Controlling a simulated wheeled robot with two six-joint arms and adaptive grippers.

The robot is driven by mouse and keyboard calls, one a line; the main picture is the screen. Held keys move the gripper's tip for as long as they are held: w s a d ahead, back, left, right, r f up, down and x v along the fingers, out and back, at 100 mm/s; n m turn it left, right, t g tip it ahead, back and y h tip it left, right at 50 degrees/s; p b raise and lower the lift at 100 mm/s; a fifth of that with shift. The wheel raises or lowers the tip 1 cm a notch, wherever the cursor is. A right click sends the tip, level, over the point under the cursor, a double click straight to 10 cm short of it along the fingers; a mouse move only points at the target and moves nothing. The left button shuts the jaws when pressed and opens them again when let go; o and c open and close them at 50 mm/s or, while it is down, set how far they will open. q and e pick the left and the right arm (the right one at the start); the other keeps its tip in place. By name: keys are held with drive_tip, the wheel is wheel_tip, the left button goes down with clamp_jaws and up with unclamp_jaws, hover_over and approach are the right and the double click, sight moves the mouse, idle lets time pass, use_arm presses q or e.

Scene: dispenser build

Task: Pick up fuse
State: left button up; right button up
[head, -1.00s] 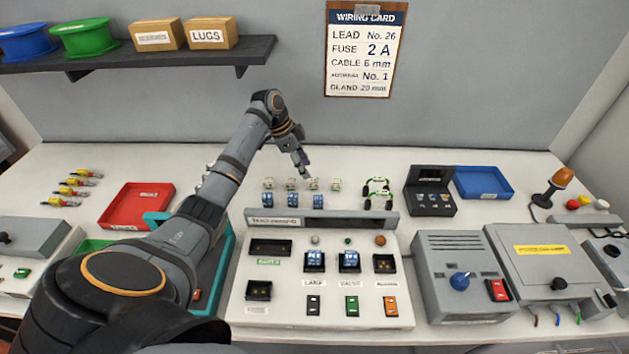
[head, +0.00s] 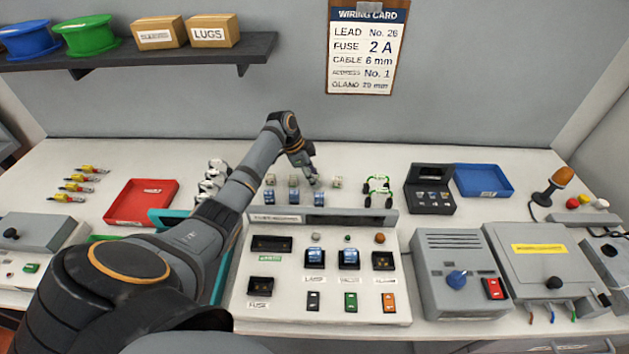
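A back row of small cream pieces, which look like the fuses, stands on the bench behind the panel: one at the left (head: 270,180), one beside it (head: 294,181), and one at the right (head: 337,183). My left gripper (head: 313,181) points down between the last two, at the spot of another cream piece that it mostly hides. I cannot tell whether its fingers are open or touching that piece. The grey panel (head: 330,275) has a dark empty-looking socket (head: 261,286) labelled FUSE at its front left. My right gripper is out of view.
Blue blocks (head: 294,197) stand just in front of the cream pieces. Green-and-black leads (head: 379,190) lie to the right, then a dark case (head: 430,190) and a blue tray (head: 484,193). A red tray (head: 113,215) and white parts (head: 209,185) lie left.

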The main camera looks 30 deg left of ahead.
sight(317, 177)
use_arm(q)
clamp_jaws()
drive_tip(key=shift+r, duration=0.1)
drive_tip(key=shift+w+r, duration=0.1)
drive_tip(key=shift+r, duration=0.2)
drive_tip(key=r, duration=0.1)
drive_tip(key=b, duration=0.1)
drive_tip(key=r, duration=0.1)
drive_tip(key=shift+s+r, duration=0.25)
drive_tip(key=shift+r, duration=0.1)
drive_tip(key=s+d+r+b, duration=0.3)
drive_tip(key=s+r, duration=0.6)
drive_tip(key=s, duration=0.4)
drive_tip(key=shift+d+r+b, duration=0.2)
drive_tip(key=shift+r+b, duration=0.05)
drive_tip(key=shift+b, duration=0.2)
drive_tip(key=shift+s, duration=0.15)
